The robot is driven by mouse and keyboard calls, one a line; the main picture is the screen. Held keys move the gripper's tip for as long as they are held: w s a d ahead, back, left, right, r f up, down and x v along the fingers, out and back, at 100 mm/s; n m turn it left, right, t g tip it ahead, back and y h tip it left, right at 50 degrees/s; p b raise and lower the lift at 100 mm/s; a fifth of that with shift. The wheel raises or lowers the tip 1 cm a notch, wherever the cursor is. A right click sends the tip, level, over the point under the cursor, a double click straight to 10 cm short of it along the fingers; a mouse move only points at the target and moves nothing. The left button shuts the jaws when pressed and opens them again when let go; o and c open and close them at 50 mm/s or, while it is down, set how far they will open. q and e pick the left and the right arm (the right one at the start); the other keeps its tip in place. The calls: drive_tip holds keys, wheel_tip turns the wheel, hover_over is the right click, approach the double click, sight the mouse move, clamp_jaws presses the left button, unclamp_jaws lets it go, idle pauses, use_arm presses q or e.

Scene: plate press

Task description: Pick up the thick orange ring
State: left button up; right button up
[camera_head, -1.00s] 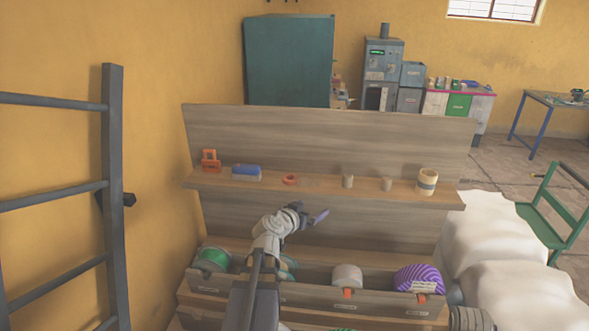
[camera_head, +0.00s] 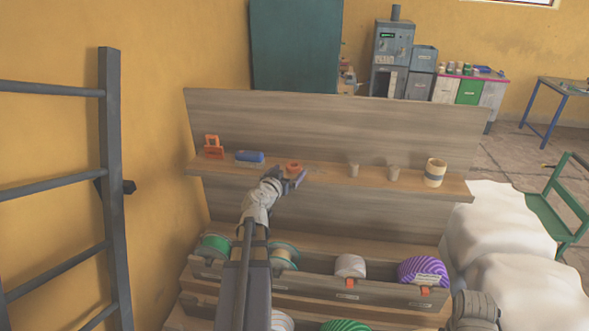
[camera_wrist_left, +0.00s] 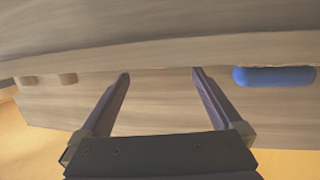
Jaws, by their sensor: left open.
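The thick orange ring (camera_head: 293,166) lies on the upper wooden shelf (camera_head: 330,178), between a blue item and two small cylinders. My left gripper (camera_head: 296,180) is just in front of the shelf, close to the ring and partly overlapping it in the head view. In the left wrist view the two fingers of my left gripper (camera_wrist_left: 160,74) are spread with nothing between them.
A blue item (camera_head: 249,157) and an orange clamp-like item (camera_head: 213,147) stand left of the ring. Small cylinders (camera_head: 353,170) and a tan roll (camera_head: 435,173) stand to the right. Lower bins hold several spools, including a purple one (camera_head: 422,269). A ladder (camera_head: 112,190) stands at left.

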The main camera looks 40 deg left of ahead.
sight(296, 164)
use_arm(q)
drive_tip(key=shift+w+a, duration=0.15)
drive_tip(key=shift+w, duration=0.15)
drive_tip(key=b+x, duration=0.1)
drive_tip(key=x, duration=0.3)
drive_tip(key=shift+w+a+f, duration=0.15)
drive_tip(key=c, duration=1.5)
wheel_tip(296, 164, up, 10)
drive_tip(key=p, duration=0.9)
drive_tip(key=shift+p, duration=0.4)
drive_tip(key=shift+s, duration=0.2)
